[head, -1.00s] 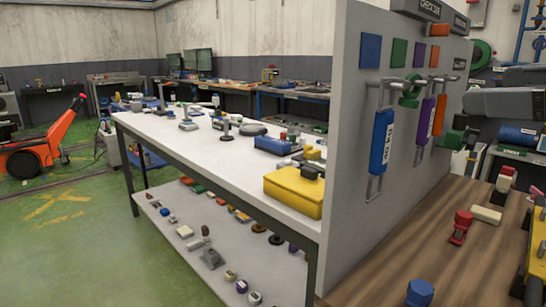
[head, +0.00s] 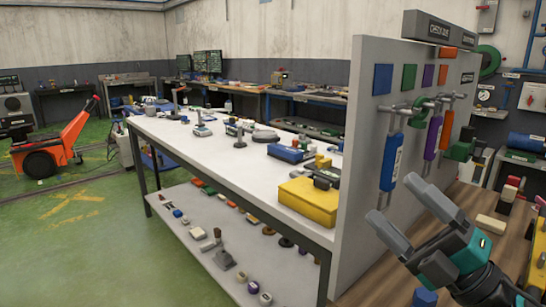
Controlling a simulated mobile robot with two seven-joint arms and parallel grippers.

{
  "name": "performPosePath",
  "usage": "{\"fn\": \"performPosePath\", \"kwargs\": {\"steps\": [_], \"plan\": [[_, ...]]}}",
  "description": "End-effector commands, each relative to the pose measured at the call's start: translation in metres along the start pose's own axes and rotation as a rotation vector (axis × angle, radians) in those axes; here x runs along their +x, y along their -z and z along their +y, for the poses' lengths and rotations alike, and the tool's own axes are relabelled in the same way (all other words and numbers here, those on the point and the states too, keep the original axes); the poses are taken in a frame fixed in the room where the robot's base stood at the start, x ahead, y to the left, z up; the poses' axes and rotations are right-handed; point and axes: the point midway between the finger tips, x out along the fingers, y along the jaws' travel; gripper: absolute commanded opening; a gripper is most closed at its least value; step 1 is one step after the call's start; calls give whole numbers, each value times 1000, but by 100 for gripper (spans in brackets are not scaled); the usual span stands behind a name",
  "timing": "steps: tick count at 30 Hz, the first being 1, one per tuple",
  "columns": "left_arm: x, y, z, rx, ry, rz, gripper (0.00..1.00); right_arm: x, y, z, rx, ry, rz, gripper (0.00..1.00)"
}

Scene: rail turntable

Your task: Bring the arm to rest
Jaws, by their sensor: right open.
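My right gripper (head: 402,222) shows at the lower right of the head view, in front of the grey panel's edge and over the wooden bench top. Its two grey fingers are spread apart with nothing between them. Its teal and black body (head: 460,262) comes in from the lower right corner. It hides part of the wooden bench and the panel's lower part. My left gripper is not in view.
The grey panel (head: 362,150) carries hanging blue (head: 391,162), purple (head: 433,138) and orange tags on hooks. A white table (head: 215,150) with a yellow case (head: 308,200) stands left of it. A blue-topped piece (head: 424,298) is below the gripper.

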Motion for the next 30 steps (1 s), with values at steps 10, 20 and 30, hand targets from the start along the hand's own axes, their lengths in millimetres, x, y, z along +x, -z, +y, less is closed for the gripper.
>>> {"fn": "performPosePath", "kwargs": {"steps": [10, 20, 30], "plan": [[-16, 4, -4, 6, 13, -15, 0, -159, 12, -192, 978, 201, -904, 84], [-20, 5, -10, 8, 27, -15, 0, -258, 108, -266, 1367, 400, -1320, 84], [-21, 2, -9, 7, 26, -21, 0, -264, 116, -271, 1395, 416, -1349, 84]]}}
